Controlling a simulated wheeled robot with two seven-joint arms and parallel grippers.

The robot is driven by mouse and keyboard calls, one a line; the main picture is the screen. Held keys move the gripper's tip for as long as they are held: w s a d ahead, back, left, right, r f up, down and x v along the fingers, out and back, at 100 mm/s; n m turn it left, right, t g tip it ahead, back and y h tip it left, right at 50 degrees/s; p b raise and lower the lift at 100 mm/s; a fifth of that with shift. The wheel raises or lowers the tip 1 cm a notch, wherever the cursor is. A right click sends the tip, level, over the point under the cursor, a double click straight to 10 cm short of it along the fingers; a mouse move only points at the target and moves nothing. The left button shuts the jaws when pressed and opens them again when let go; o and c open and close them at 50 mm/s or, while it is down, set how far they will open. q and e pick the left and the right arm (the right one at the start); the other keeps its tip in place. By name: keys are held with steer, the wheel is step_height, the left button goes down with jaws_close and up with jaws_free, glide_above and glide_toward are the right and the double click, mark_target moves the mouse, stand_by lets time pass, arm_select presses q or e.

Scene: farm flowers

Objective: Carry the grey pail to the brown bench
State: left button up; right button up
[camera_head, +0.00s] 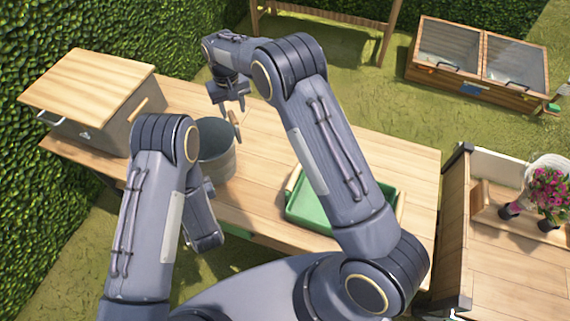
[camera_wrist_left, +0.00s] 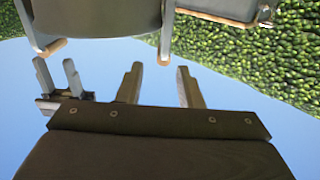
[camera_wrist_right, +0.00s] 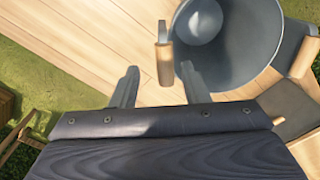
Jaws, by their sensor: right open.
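The grey pail (camera_head: 217,150) stands upright on a light-brown wooden worktop (camera_head: 270,140), partly hidden by my left arm. The right wrist view shows the open pail (camera_wrist_right: 228,35) with wooden grips on two sides. I cannot tell which wooden piece is the brown bench.
A lidded box (camera_head: 95,95) stands at the worktop's left end. A green tray (camera_head: 300,213) lies toward the right, partly behind my right arm. A wooden stand (camera_head: 500,275) with pink flowers (camera_head: 548,188) is at the right. A glazed cold frame (camera_head: 475,60) stands behind.

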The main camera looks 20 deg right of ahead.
step_height(320, 180, up, 6)
steer(key=shift+f, duration=0.1)
stand_by(0.5)
